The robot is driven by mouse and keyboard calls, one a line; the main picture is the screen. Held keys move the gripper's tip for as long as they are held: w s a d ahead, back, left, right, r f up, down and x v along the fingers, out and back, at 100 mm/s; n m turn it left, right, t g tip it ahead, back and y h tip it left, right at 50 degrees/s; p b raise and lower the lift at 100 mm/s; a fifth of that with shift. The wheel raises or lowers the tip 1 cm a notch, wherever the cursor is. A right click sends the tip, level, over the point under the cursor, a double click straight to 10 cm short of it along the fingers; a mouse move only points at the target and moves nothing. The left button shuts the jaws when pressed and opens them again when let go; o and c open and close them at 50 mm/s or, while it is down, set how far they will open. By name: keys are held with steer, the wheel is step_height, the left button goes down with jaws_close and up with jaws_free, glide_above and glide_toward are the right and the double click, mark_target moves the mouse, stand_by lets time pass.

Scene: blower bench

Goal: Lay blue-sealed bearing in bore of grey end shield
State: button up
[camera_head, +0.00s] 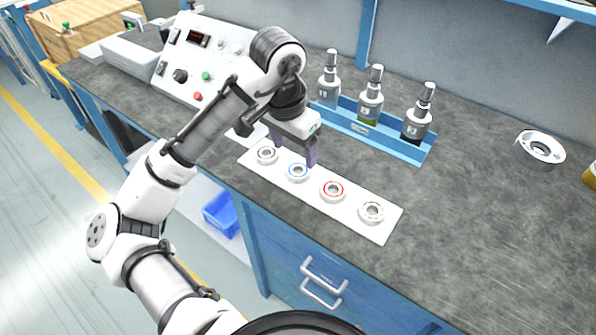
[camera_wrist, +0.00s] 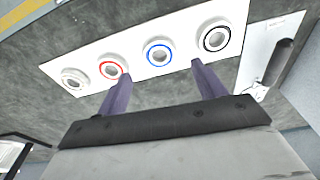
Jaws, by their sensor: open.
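The blue-sealed bearing (camera_head: 297,171) lies on a white strip (camera_head: 256,168) on the bench, between a black-sealed bearing (camera_head: 266,154) and a red-sealed bearing (camera_head: 333,190). In the wrist view the blue-sealed bearing (camera_wrist: 157,51) shows ahead of the gap between my fingers. My gripper (camera_head: 294,157) is open and empty, just above the strip near the blue-sealed and black-sealed bearings. Its purple fingers (camera_wrist: 160,72) are apart, with no bearing between them. The grey end shield (camera_head: 541,148), a round ring with a central bore, lies at the right on the bench.
Another bearing (camera_head: 371,212) with a pale seal ends the row. A blue rack (camera_head: 372,133) with several bottles stands behind the strip. A control box (camera_head: 195,62) stands at the back left. The bench between the rack and the end shield is clear.

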mark_target(298, 174)
steer(key=shift+w+d+f, duration=0.1)
steer(key=shift+f, duration=0.9)
steer(key=shift+w+d+f, duration=0.1)
steer(key=shift+d+f, duration=0.05)
steer(key=shift+f, duration=0.85)
steer(key=shift+w+d+f, duration=0.1)
steer(key=shift+f, duration=0.9)
steer(key=c, duration=1.1)
